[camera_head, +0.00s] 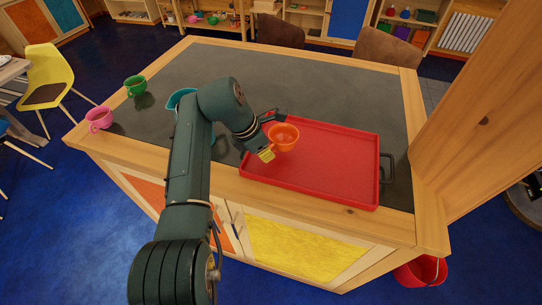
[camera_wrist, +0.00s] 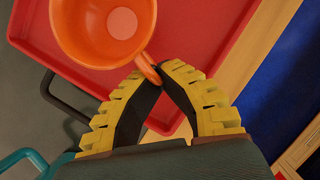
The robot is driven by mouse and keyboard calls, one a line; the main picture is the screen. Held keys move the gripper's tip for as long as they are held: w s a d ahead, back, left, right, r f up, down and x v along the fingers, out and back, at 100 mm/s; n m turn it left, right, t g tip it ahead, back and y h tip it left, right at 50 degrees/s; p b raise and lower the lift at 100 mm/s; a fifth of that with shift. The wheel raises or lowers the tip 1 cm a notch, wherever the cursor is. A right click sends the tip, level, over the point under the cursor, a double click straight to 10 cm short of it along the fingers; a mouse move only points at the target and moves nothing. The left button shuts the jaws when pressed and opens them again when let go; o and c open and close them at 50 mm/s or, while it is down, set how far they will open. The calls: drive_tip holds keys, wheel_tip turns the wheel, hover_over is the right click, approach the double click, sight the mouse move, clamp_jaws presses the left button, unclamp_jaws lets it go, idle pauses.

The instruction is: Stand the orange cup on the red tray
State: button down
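The orange cup (camera_head: 283,138) is upright over the left part of the red tray (camera_head: 330,170). I cannot tell whether its base touches the tray. My gripper (camera_head: 266,154) is at the cup's near left side. In the wrist view, the yellow-padded fingers of my gripper (camera_wrist: 160,70) close on the handle of the orange cup (camera_wrist: 108,48), and the cup is empty inside. The red tray (camera_wrist: 205,40) shows behind the cup there. The tray lies on the counter and its left handle is partly hidden behind my arm.
The dark-topped wooden counter (camera_head: 330,88) has free room behind the tray. A green cup (camera_head: 135,86) and a pink cup (camera_head: 99,119) stand at its left end. A teal item (camera_head: 178,98) is partly hidden by my arm. A wooden post (camera_head: 480,120) rises at the right.

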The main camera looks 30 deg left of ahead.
drive_tip(key=shift+f, duration=1.3)
drive_tip(key=c, duration=1.2)
unclamp_jaws()
drive_tip(key=shift+f, duration=0.15)
drive_tip(key=shift+c, duration=0.2)
drive_tip(key=b+v, duration=0.1)
drive_tip(key=v, duration=1.1)
drive_tip(key=shift+b, duration=0.4)
